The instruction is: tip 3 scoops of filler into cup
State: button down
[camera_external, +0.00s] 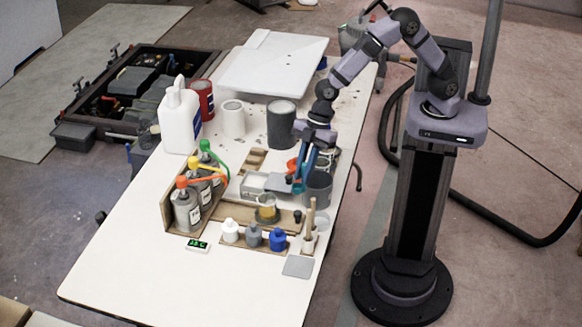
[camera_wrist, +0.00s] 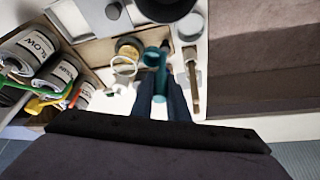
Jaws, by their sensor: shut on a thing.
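My gripper (camera_external: 303,168) is over the right side of the bench, jaws pointing down. Its dark blue fingers (camera_wrist: 162,85) are shut on a teal tool, seemingly the scoop (camera_wrist: 156,62), held upright between them. I cannot tell whether the scoop holds filler. A small cup (camera_external: 266,214) with yellowish contents stands on the wooden rack, left of and nearer than my gripper. It seems to show in the wrist view too (camera_wrist: 127,48), beside the scoop. A dark grey tub (camera_external: 319,187) stands just right of my gripper. I cannot tell which container holds filler.
Several pump bottles (camera_external: 187,208) with coloured tubes stand at the left. Small white, grey and blue bottles (camera_external: 277,239) and brushes (camera_external: 310,222) stand in front. A large grey can (camera_external: 281,125) stands behind. The bench's near left is clear.

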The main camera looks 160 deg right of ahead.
jog(key=s+d+p, duration=0.1)
jog(key=s+d, duration=0.3)
jog(key=d, duration=0.4)
jog(key=s+d+h+p, duration=0.1)
jog(key=s+d, duration=0.3)
jog(key=d, duration=0.4)
jog(key=shift+s+r+t+p, duration=0.3)
jog(key=shift+r+p, duration=0.1)
jog(key=shift+p, duration=0.4)
jog(key=shift+f, duration=0.25)
notch_tip(320, 180, down, 10)
jog(key=b, duration=0.8)
jog(key=shift+r, duration=0.1)
jog(key=shift+r, duration=0.15)
notch_tip(320, 180, up, 8)
jog(key=p, duration=0.4)
jog(key=shift+r, duration=0.15)
